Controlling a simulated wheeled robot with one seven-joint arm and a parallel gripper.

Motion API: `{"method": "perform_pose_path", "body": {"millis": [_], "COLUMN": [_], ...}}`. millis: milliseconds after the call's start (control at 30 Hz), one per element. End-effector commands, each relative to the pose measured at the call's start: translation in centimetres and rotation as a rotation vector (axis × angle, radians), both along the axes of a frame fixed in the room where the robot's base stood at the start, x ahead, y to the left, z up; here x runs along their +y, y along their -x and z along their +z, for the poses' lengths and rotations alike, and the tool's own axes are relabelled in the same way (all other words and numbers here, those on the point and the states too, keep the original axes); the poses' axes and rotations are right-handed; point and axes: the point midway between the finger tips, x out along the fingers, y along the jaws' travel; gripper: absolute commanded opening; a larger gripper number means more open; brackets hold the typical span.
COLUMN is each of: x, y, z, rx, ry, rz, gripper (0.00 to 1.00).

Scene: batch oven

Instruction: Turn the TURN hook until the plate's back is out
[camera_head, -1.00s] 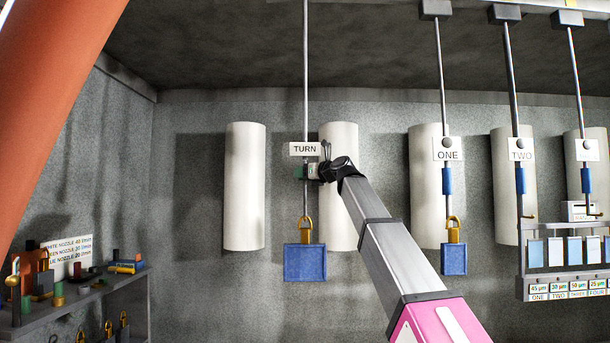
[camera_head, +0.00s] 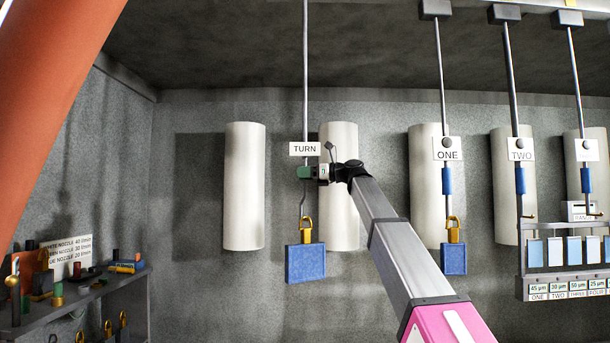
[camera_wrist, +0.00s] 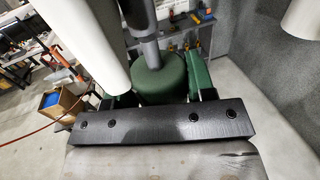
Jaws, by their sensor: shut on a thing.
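The TURN hook is a thin grey rod (camera_head: 305,80) that hangs from above, with a white TURN sign (camera_head: 305,149). A blue plate (camera_head: 306,264) hangs by a brass clip (camera_head: 306,228) at its lower end, its broad face slightly angled in the head view. My gripper (camera_head: 306,172) is at the rod just below the sign. In the wrist view a dark green round knob (camera_wrist: 162,80) sits between my gripper's green fingers (camera_wrist: 160,90), which are shut on it. The plate does not show in the wrist view, and its back is hidden.
White cylinders (camera_head: 244,190) stand along the grey back wall. Hooks ONE (camera_head: 447,149) and TWO (camera_head: 520,149) hang to the right; another blue plate (camera_head: 453,259) hangs on ONE. A cluttered shelf (camera_head: 110,285) is at lower left. Space left of the TURN plate is clear.

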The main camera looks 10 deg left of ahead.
Motion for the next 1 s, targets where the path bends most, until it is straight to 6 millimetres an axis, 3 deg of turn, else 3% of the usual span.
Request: {"method": "perform_pose_path", "body": {"millis": [600, 1000], "x": [0.05, -0.07], "y": [-0.57, -0.44], "z": [0.12, 0.09], "rx": [-0.001, -0.001], "ry": [0.0, 0.001], "rz": [0.573, 0.805], "gripper": [0.26, 0.26]}}
